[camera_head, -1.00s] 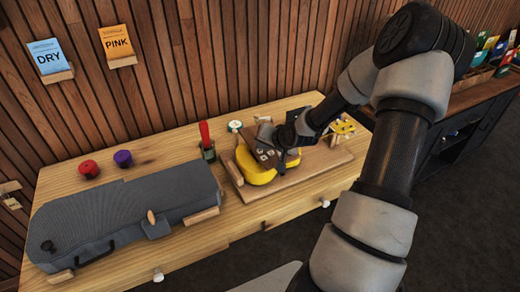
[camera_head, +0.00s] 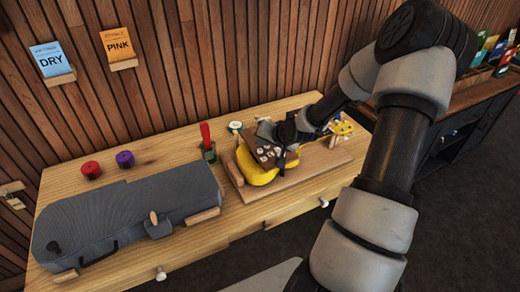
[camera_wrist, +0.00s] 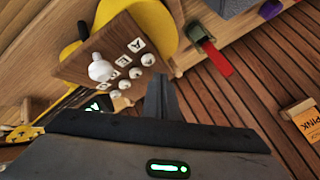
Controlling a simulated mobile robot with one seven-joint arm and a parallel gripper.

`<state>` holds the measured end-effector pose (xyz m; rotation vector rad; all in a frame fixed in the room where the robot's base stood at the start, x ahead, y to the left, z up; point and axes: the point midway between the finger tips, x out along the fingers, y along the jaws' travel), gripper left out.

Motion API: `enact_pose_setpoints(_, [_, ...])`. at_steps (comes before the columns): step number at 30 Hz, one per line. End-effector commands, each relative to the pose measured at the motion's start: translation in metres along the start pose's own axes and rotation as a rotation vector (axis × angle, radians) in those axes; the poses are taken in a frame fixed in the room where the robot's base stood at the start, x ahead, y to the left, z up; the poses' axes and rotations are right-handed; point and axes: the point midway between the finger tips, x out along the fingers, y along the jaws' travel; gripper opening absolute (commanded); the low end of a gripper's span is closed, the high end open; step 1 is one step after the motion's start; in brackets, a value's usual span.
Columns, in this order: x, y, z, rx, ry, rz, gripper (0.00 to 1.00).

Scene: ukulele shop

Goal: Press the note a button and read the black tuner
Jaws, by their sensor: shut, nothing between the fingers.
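A brown block (camera_wrist: 112,55) with letter labels and a row of white buttons lies over a yellow ukulele (camera_wrist: 150,22); the block also shows in the head view (camera_head: 270,153). The A label is nearest the ukulele body, with the A button (camera_wrist: 148,59) beside it. My gripper (camera_wrist: 160,78) is shut and empty, its tip close to the A button in the wrist view; contact cannot be told. A small dark thing with a green-white lit mark (camera_wrist: 98,103), possibly the black tuner, is partly hidden by my gripper body; its reading is not legible.
A white knob (camera_wrist: 100,67) stands on the block. A grey case (camera_head: 125,215) fills the left of the bench (camera_head: 240,219). A red-handled tool (camera_head: 207,142) stands beside the ukulele. Red (camera_head: 91,170) and purple (camera_head: 125,159) pots sit behind the case. A slatted wall is behind.

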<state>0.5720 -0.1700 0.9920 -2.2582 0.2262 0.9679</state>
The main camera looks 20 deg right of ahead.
Motion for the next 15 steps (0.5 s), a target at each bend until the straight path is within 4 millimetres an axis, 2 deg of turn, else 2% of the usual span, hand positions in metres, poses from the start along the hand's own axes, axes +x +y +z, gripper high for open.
enact_pose_setpoints(9, [-0.026, -0.018, -0.019, 0.0, 0.0, 0.001, 0.0])
enact_pose_setpoints(15, [-0.031, -0.022, -0.022, 0.0, 0.0, 0.001, 0.0])
